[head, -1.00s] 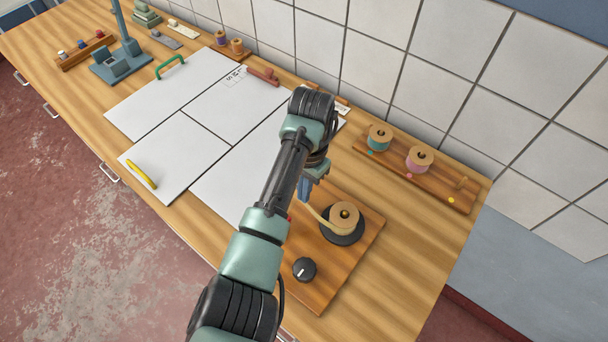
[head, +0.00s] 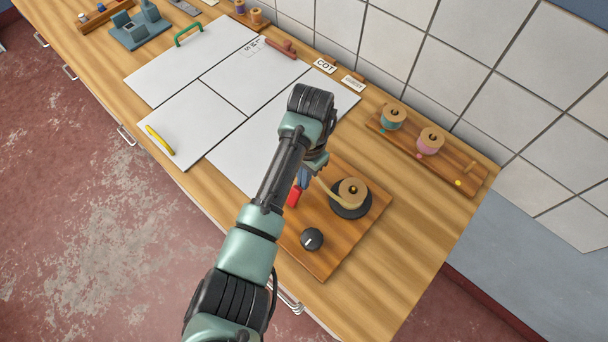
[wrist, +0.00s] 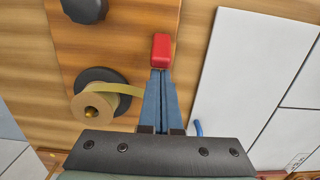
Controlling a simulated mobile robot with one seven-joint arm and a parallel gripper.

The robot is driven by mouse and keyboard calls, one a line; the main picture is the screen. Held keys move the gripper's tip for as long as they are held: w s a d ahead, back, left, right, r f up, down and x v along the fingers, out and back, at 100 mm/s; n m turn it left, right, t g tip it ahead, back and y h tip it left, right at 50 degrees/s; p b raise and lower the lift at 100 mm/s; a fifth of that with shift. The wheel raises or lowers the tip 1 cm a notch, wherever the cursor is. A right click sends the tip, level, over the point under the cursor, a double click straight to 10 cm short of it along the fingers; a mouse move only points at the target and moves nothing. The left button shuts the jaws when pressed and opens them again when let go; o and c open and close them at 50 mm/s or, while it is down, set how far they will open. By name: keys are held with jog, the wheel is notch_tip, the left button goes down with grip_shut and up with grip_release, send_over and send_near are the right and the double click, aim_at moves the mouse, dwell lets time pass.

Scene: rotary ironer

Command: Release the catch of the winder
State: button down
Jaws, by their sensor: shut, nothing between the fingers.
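The winder is a wooden board (head: 325,262) on the bench. It carries a tan spool (head: 352,190) on a black disc, a black knob (head: 312,239) with a white mark, and a red catch (head: 293,196). In the wrist view the red catch (wrist: 161,50) is right at the tips of my gripper (wrist: 160,72), and the spool (wrist: 95,106) with its tan tape lies to the left. My gripper (head: 302,184) is shut and empty, its blue fingers together. Whether the tips touch the catch, I cannot tell. My arm hides part of the board.
White panels (head: 225,82) with a green handle (head: 188,33) and a yellow handle (head: 160,140) lie left of the board. A rack (head: 458,170) with two spools stands by the tiled wall. The bench right of the board (head: 415,235) is clear.

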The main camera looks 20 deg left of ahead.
jog(key=shift+s+a+r+t+p, duration=0.1)
jog(key=shift+s+r+t+p, duration=0.25)
jog(key=shift+t+p, duration=0.5)
jog(key=shift+s+a+r+t+h+p, duration=0.15)
jog(key=shift+s+t+h+p, duration=0.15)
jog(key=shift+p, duration=0.3)
jog(key=shift+s+a+r+t+h+p, duration=0.1)
jog(key=shift+s+t+h+p, duration=0.1)
jog(key=shift+s+t+p, duration=0.25)
jog(key=shift+s+a+t+h, duration=0.15)
jog(key=shift+s+t+h, duration=0.25)
jog(key=shift+t, duration=0.4)
jog(key=shift+s+a+f+t+h+b, duration=0.1)
jog(key=shift+s+a+t+h+b, duration=0.2)
jog(key=shift+s+t, duration=0.65)
jog(key=shift+w+r+t, duration=0.2)
jog(key=shift+t, duration=0.05)
jog(key=shift+r+p, duration=0.85)
